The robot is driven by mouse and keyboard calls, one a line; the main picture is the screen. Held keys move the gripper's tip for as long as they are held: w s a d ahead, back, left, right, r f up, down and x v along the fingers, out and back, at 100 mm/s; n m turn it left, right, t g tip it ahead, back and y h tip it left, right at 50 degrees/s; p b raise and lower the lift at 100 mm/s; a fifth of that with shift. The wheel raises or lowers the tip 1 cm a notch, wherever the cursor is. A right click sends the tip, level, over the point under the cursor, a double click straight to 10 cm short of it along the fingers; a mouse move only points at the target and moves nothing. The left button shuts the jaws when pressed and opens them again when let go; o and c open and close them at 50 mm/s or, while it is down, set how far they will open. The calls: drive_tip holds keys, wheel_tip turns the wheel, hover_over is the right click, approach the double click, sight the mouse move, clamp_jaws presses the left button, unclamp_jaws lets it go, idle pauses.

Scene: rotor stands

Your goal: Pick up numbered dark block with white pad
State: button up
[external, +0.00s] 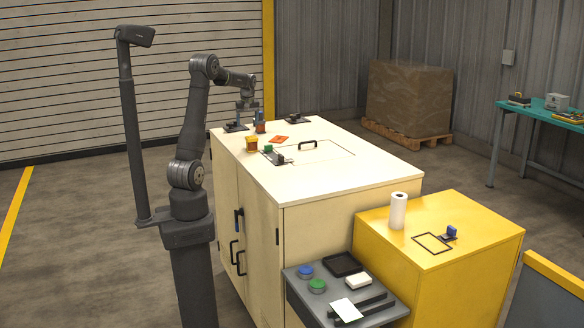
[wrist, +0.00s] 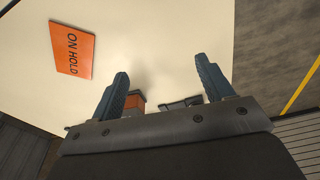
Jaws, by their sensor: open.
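My gripper (external: 246,108) is over the far left corner of the cream cabinet top. Its two blue-grey fingers stand well apart in the wrist view (wrist: 162,70), with nothing held between them. A small block with an orange side and greyish top (wrist: 134,103) shows beside the left finger, partly hidden by it. A dark piece (wrist: 181,103) lies between the fingers near the gripper body. In the external view, a dark block with a pale part (external: 278,158) sits on the cabinet's left side. No number is readable on it, and I cannot tell if it is the named block.
An orange "ON HOLD" card (wrist: 72,50) lies flat on the cabinet top. A yellow-orange block (external: 252,143), a green piece (external: 268,148), a black handle (external: 307,144) and a dark stand (external: 297,119) are also there. The right front of the top (external: 355,173) is clear.

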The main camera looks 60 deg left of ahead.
drive_tip(key=shift+c, duration=0.9)
drive_tip(key=w+a+r+m+t+y, duration=0.1)
drive_tip(key=w+a+r, duration=0.35)
drive_tip(key=a, duration=0.45)
drive_tip(key=w+a+r+m+t+y, duration=0.1)
drive_tip(key=w+a+r, duration=0.3)
drive_tip(key=a, duration=0.6)
drive_tip(key=x, duration=0.7)
drive_tip(key=w+x, duration=0.1)
drive_tip(key=x, duration=0.3)
drive_tip(key=shift+w+f, duration=0.1)
drive_tip(key=shift+w, duration=0.05)
drive_tip(key=shift+a+x, duration=0.15)
drive_tip(key=shift+x, duration=1.5)
drive_tip(key=shift+a+x, duration=0.15)
drive_tip(key=shift+x, duration=1.5)
drive_tip(key=shift+w+r, duration=0.15)
drive_tip(key=shift+r, duration=0.05)
drive_tip(key=shift+c, duration=0.2)
clamp_jaws()
